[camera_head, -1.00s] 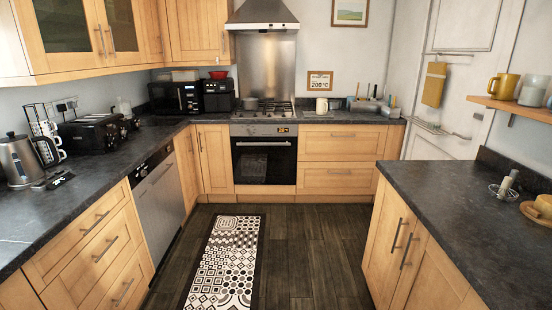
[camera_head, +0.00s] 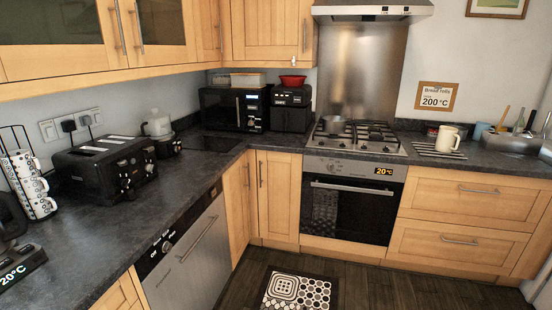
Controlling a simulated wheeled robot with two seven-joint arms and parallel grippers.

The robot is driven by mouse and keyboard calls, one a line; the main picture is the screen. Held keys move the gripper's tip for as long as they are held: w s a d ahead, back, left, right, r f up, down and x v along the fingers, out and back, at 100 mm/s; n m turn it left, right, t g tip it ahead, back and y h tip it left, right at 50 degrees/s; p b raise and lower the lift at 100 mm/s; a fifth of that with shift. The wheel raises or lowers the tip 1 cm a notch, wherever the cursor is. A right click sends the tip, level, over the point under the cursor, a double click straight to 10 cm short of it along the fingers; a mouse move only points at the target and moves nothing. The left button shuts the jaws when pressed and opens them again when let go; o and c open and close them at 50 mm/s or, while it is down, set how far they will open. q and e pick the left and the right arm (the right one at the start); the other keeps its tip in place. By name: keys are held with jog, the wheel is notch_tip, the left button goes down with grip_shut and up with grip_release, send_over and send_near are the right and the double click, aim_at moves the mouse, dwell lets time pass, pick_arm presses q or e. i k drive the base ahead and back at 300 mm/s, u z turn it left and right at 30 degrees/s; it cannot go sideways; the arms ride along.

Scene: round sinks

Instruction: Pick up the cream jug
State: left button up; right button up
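A cream jug (camera_head: 448,139) with a handle on its right side stands upright on the dark back counter, to the right of the hob. It is at or beside a striped mat (camera_head: 437,151); I cannot tell whether it rests on it. Neither of my grippers is in the head view, and nothing of my arms shows.
Drawers (camera_head: 461,191) lie below the jug. The dark floor (camera_head: 372,288) is open, with a patterned rug (camera_head: 297,292).

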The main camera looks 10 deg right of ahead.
aim_at(447, 136)
jog(key=z, duration=0.1)
jog(key=i, duration=1.95)
jog(key=z, duration=1.1)
jog(key=i, duration=0.9)
jog(key=z, duration=1.6)
jog(key=i, duration=0.7)
jog(key=z, duration=0.45)
